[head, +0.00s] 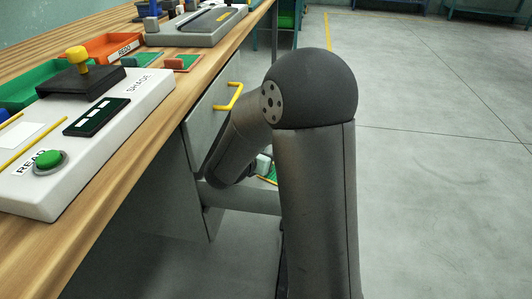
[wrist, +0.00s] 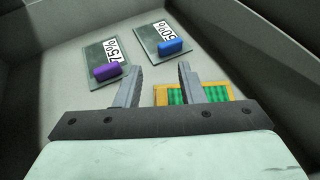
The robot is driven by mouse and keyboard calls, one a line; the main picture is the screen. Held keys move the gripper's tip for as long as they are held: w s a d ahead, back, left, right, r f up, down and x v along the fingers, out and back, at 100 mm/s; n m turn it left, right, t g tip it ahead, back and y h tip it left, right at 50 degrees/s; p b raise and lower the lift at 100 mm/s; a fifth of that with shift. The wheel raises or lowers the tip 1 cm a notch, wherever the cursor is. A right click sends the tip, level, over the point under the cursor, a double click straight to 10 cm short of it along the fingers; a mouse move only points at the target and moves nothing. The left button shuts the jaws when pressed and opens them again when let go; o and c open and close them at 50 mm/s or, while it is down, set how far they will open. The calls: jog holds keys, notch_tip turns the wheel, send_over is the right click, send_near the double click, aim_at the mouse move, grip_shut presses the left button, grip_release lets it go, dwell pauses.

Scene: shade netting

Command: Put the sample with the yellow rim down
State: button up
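The sample with the yellow rim (wrist: 221,90) has green netting inside. In the wrist view it shows behind and beside the right finger, its lower part hidden by my gripper's body. My gripper (wrist: 159,67) is open, with bare grey surface between its fingertips. I cannot tell whether a finger touches the sample. A small green and yellow piece, likely this sample, shows low behind my arm in the head view (head: 271,174). Two other samples lie on the grey surface beyond the fingers: one marked 75% with a purple grip (wrist: 107,71), one marked 50% with a blue grip (wrist: 171,46).
Grey walls surround the samples in the wrist view. In the head view, a grey drawer front with a yellow handle (head: 235,95) is beside my arm, below the wooden bench (head: 178,104). The bench holds a shade device (head: 120,125), a green tray and an orange tray (head: 105,47). Open floor lies right.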

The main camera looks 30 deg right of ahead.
jog(key=shift+r, duration=0.15)
jog(key=shift+s+a+r+p, duration=0.15)
jog(key=shift+a+r+p, duration=0.25)
jog(key=shift+r+p, duration=0.45)
jog(key=p+v, duration=0.2)
jog(key=v, duration=0.9)
jog(key=shift+f+p, duration=0.3)
jog(key=shift+p, duration=0.1)
